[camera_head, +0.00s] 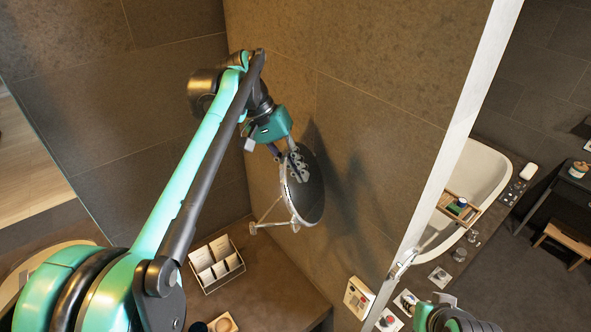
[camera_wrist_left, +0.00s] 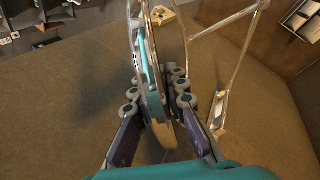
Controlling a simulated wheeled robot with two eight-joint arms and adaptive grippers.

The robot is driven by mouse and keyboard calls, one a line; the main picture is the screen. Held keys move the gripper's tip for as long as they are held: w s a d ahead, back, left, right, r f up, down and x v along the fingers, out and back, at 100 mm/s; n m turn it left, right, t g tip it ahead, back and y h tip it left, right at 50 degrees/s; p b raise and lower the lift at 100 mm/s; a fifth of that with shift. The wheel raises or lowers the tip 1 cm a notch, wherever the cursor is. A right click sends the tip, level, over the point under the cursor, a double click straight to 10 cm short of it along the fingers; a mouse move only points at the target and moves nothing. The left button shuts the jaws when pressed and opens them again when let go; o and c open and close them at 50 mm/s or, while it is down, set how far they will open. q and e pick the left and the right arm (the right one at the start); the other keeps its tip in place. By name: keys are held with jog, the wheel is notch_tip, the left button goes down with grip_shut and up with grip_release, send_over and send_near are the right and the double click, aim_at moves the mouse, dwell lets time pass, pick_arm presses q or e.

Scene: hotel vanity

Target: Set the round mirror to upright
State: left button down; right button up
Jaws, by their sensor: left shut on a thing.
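The round mirror (camera_head: 311,197) has a dark disc and a silver stand with thin legs (camera_head: 265,214). In the head view it is tilted, close to the brown tiled wall at the back of the vanity. My left gripper (camera_head: 294,166) is shut on the disc near its upper left edge. In the left wrist view, the fingers (camera_wrist_left: 156,98) press both faces of the mirror (camera_wrist_left: 150,55), which shows nearly edge-on. The stand's legs spread to the right there. I cannot tell whether the stand's feet touch the counter. My right gripper's fingers do not show.
A holder with white cards (camera_head: 216,264) stands on the counter (camera_head: 275,285), below and left of the mirror. A small boxed item (camera_head: 358,297) lies to the lower right. A pale wall edge (camera_head: 447,150) divides off a bathtub (camera_head: 478,180). The counter below the mirror is mostly clear.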

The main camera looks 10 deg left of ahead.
pick_arm(q)
jog(key=shift+d+r+y+p, duration=0.3)
jog(key=shift+d+y+p, duration=0.3)
jog(key=shift+y, duration=0.4)
jog(key=shift+d+y+p, duration=0.35)
jog(key=shift+y, duration=0.75)
jog(key=shift+d+y, duration=0.1)
jog(key=shift+y, duration=0.5)
jog(key=c, duration=1.5)
grip_release()
jog(key=shift+f, duration=0.1)
jog(key=shift+c, duration=0.2)
notch_tip(320, 180, up, 12)
